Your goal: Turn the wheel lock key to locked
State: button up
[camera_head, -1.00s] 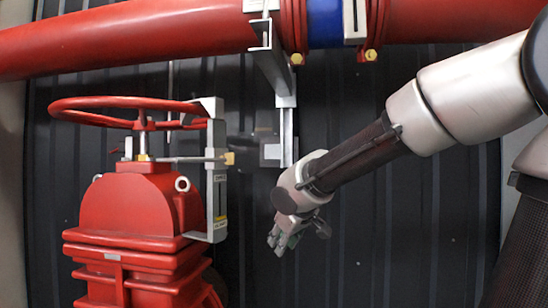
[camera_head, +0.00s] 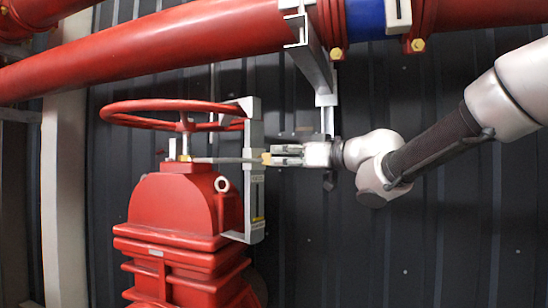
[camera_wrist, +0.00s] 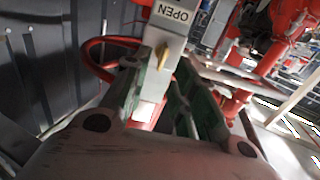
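The wheel lock key is a small brass-coloured piece (camera_head: 266,158) on the right side of the grey lock bracket (camera_head: 255,188), beside the red handwheel (camera_head: 172,107). In the wrist view the key (camera_wrist: 163,56) sticks out of the grey lock box (camera_wrist: 160,80), below an upside-down "OPEN" label (camera_wrist: 174,12). My gripper (camera_head: 277,155) points left at the key, with its fingertips close to it. In the wrist view my gripper's green-padded fingers (camera_wrist: 161,66) stand apart, with the key seen in the gap. I cannot tell whether they touch it.
The red valve body (camera_head: 180,210) stands below the handwheel. A red pipe (camera_head: 170,48) crosses above, carried by a grey support bracket (camera_head: 312,60) near my gripper. Dark ribbed wall panels (camera_head: 330,250) lie behind. The space below my arm looks clear.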

aim_at(265, 159)
jog(key=x, duration=0.4)
jog(key=shift+w+a, duration=0.15)
grip_shut()
